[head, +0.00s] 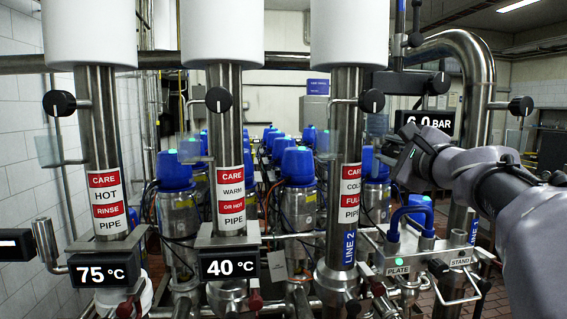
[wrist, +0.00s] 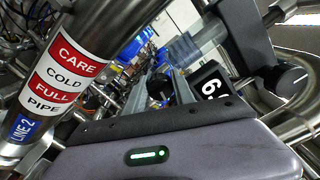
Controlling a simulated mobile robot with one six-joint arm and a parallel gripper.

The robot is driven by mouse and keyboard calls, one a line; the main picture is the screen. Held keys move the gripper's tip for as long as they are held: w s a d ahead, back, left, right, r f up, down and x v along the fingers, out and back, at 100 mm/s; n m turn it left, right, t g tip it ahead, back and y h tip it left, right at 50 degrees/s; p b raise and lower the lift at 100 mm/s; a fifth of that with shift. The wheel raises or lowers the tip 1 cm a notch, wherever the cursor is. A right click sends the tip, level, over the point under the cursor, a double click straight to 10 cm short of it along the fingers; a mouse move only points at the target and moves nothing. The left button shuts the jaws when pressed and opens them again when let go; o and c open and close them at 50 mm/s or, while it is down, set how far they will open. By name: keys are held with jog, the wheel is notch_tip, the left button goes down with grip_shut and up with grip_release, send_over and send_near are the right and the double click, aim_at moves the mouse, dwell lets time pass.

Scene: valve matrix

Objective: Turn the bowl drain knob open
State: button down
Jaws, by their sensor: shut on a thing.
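My gripper (head: 392,152) reaches in from the right in the head view, with its fingers just right of the pipe marked COLD FULL (head: 349,192). In the wrist view, my gripper (wrist: 162,84) is shut on a dark round knob (wrist: 160,88) between its two fingers. In the head view the held knob is mostly hidden by my gripper. No label reading bowl drain is legible, and I cannot tell from its shape how far the knob is turned.
Black knobs stand on the pipes at left (head: 59,103), middle (head: 218,99), near centre (head: 372,100) and right (head: 521,105). Blue curved hoses (head: 410,214) and the PLATE panel (head: 398,268) lie below.

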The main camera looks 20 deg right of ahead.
jog(key=shift+f+n+b, duration=0.15)
jog(key=shift+n+b, duration=1)
jog(key=shift+n, duration=0.45)
jog(key=c, duration=1.1)
grip_release()
jog(key=shift+o, duration=0.2)
